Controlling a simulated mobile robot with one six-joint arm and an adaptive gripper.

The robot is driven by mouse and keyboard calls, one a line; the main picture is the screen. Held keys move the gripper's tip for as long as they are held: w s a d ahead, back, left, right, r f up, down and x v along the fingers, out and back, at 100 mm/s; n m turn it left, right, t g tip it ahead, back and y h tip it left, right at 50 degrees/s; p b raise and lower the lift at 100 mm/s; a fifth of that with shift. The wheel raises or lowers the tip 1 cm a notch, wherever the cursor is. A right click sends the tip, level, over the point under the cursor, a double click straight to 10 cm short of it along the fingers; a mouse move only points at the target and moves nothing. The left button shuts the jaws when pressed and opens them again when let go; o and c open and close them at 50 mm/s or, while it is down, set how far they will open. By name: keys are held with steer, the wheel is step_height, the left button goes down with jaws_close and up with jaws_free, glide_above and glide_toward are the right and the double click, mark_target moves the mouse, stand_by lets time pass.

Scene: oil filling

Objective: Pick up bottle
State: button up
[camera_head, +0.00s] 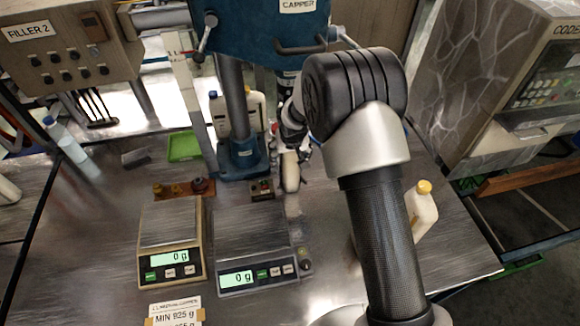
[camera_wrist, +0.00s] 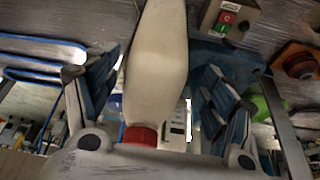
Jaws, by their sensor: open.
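A cream bottle with a red cap (camera_wrist: 152,75) lies between the two fingers of my gripper (camera_wrist: 158,82) in the wrist view. A gap shows on each side of it, so the fingers are open and not closed on it. In the head view my gripper (camera_head: 292,138) is partly hidden behind my own wrist, near the blue capper stand. A small cream part, probably this bottle (camera_head: 291,172), shows just below it. Another cream bottle with a yellow cap (camera_head: 422,209) stands to the right, partly hidden by my arm.
Two scales (camera_head: 170,222) (camera_head: 251,234), both reading 0 g, stand in front of the capper stand (camera_head: 243,157). A green tray (camera_head: 184,146) lies behind them. More bottles (camera_head: 257,108) stand behind the column, and a clear blue-capped bottle (camera_head: 66,140) stands far left. The table's front right is clear.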

steer(key=x, duration=0.2)
steer(key=b+x, duration=0.1)
steer(key=x, duration=0.2)
steer(key=shift+w+d, duration=0.2)
steer(key=shift+d, duration=0.05)
steer(key=shift+c, duration=0.5)
jaws_close()
steer(key=shift+w+r, duration=0.1)
stand_by(0.4)
